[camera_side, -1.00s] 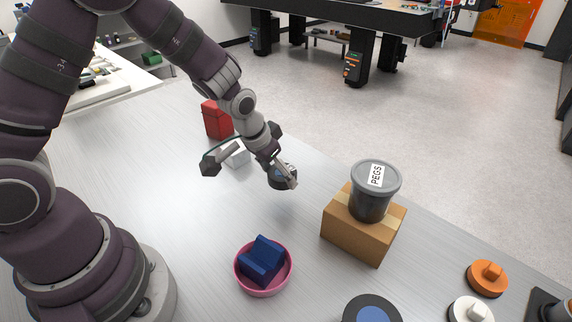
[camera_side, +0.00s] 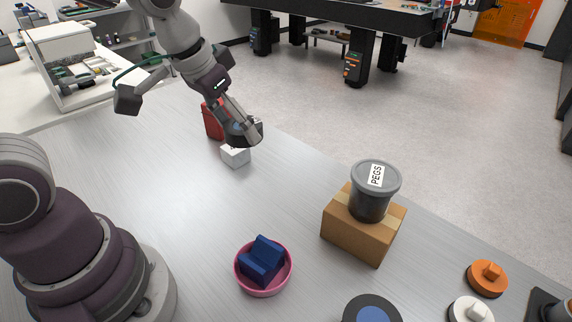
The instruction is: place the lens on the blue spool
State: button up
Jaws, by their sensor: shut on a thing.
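My gripper (camera_side: 243,124) is at the back of the table, shut on a small dark round piece with a bluish face, which looks like the lens (camera_side: 239,128). The fingers partly cover it. It is held tilted, just above a white block in the picture; the gap below it is unclear. A dark blue grooved piece (camera_side: 262,259), possibly the blue spool, sits in a pink bowl (camera_side: 289,277) at front centre. A larger black disc with a blue top (camera_side: 372,310) is cut off by the bottom edge. I cannot tell for sure which is the spool.
A white block (camera_side: 236,157) and a red object (camera_side: 212,122) stand near the gripper. A grey tub labelled PEGS (camera_side: 371,205) stands on a cardboard box (camera_side: 352,235). Orange (camera_side: 487,279) and white (camera_side: 470,312) knobbed discs lie at right. The table's middle left is clear.

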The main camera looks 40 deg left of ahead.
notch_tip(320, 180, up, 2)
jog(key=shift+d+r, duration=0.15)
jog(key=shift+r, duration=0.1)
jog(key=w+d+m+h, duration=0.1)
jog(key=d+m, duration=0.4)
jog(key=d, duration=0.5)
jog(key=shift+w+d+g+h, duration=0.25)
jog(key=shift+w+g+h, duration=0.05)
jog(key=shift+w+h, duration=0.1)
jog(key=d+m, duration=0.1)
jog(key=d, duration=0.2)
jog(key=s+d+m, duration=0.1)
jog(key=d, duration=0.1)
jog(key=s+d+m+h, duration=0.1)
jog(key=d, duration=0.2)
jog(key=shift+d+m+g, duration=0.3)
jog(key=shift+g, duration=0.1)
jog(key=m, duration=0.3)
send_over(363, 321)
jog(key=shift+g+h, duration=0.4)
notch_tip(363, 321, down, 13)
jog(key=shift+f, duration=0.2)
jog(key=shift+f, duration=0.1)
jog(key=o, duration=1.2)
